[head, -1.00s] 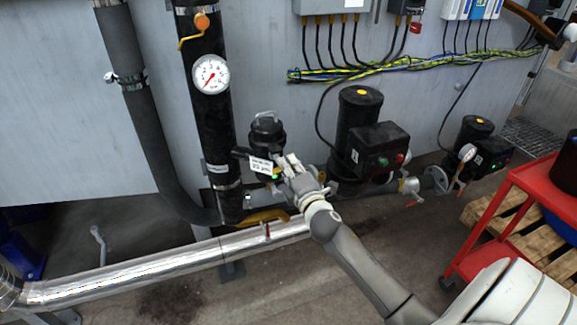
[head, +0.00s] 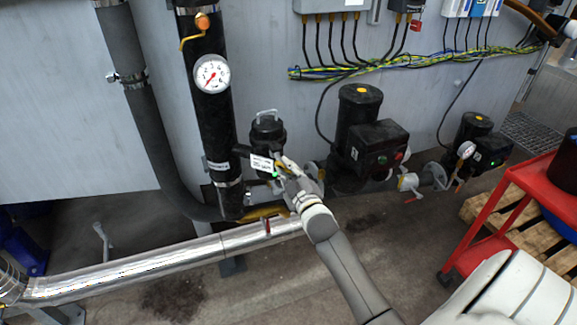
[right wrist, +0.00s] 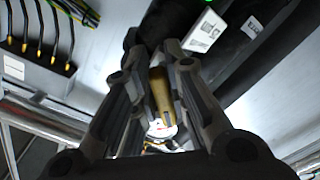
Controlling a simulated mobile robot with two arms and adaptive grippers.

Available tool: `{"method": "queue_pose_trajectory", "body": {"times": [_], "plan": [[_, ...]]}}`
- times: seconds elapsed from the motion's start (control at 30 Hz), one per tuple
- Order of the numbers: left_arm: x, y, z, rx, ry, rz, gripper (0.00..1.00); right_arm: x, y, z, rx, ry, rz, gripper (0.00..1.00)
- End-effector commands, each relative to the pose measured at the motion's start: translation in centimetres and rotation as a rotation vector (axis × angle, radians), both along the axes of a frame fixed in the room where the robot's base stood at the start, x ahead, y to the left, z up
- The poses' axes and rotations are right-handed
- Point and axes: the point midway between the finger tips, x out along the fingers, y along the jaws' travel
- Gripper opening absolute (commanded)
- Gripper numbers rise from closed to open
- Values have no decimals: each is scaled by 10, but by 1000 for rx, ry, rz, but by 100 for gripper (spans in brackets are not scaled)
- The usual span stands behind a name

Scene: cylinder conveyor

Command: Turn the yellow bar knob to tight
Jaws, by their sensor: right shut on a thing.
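The yellow bar knob (right wrist: 158,90) shows in the right wrist view as a dull yellow bar between the two fingers of my right gripper (right wrist: 160,95). The fingers are shut on it from both sides. In the head view my right gripper (head: 281,166) is at the lower right of a black canister (head: 267,133) with a wire handle, beside its white tag (head: 262,163). In that view the gripper hides the knob, and I cannot read its angle or any marking. My left gripper is not in view.
A black pipe with a gauge (head: 211,75) stands left of the canister. A black pump (head: 357,120) stands close on the right. A silver pipe (head: 150,266) runs low in front. A red cart (head: 490,215) is at the right.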

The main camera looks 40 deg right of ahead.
Motion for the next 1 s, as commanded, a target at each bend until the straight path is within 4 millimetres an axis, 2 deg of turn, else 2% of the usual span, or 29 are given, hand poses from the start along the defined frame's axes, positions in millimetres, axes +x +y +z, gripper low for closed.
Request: {"method": "queue_pose_trajectory", "body": {"times": [0.6, 1.0], "plan": [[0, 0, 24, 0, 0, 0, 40, 2, 9, -5, 527, -122, -1, 0], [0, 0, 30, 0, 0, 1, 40, 2, 11, -6, 686, -160, -1, 0]]}}
